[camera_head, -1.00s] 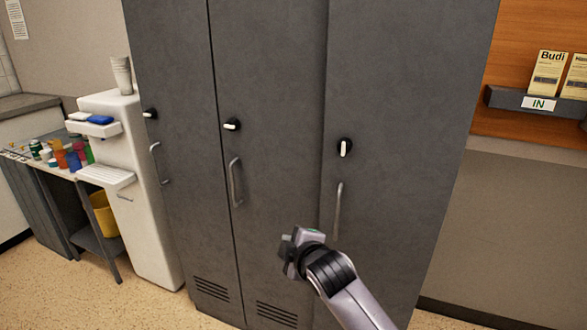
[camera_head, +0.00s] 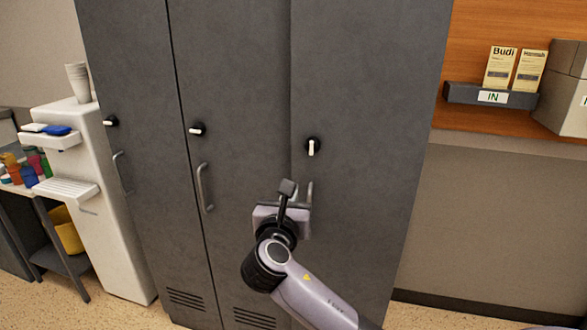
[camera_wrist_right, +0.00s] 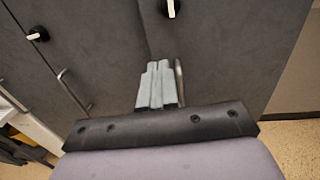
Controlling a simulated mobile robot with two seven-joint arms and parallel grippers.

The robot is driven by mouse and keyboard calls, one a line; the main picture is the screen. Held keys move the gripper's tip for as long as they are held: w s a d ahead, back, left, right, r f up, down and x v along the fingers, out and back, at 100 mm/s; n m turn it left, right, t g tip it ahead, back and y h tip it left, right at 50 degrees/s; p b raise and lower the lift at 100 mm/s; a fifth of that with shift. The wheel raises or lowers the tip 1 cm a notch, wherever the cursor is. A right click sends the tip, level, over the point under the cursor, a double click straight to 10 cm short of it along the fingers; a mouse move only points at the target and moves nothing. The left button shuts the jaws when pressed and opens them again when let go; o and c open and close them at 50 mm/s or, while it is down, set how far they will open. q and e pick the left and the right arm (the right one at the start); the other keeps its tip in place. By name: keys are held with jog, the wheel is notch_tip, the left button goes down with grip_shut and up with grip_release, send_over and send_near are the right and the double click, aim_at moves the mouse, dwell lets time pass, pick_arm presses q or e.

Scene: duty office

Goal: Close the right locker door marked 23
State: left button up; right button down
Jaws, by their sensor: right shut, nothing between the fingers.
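The right locker door (camera_head: 365,110) is the rightmost grey door in the head view. No number shows on it, and I cannot tell whether it sits flush. Its black latch knob (camera_head: 312,147) has a white lever pointing down. Its bar handle (camera_head: 310,192) is partly hidden by my right gripper (camera_head: 287,188). That gripper is shut and empty, in front of the door's left edge, just left of the handle. In the right wrist view, the shut fingers (camera_wrist_right: 157,72) are beside the handle (camera_wrist_right: 180,82). I cannot tell whether they touch the door. My left gripper is not in view.
The middle locker door (camera_head: 235,80) and left locker door (camera_head: 130,80) stand to the left. A white dispenser (camera_head: 105,200) with cups is further left.

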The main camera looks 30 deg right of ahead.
aim_at(301, 162)
jog(key=x, duration=1.2)
jog(key=shift+w+d, duration=0.1)
jog(key=shift+d, duration=0.05)
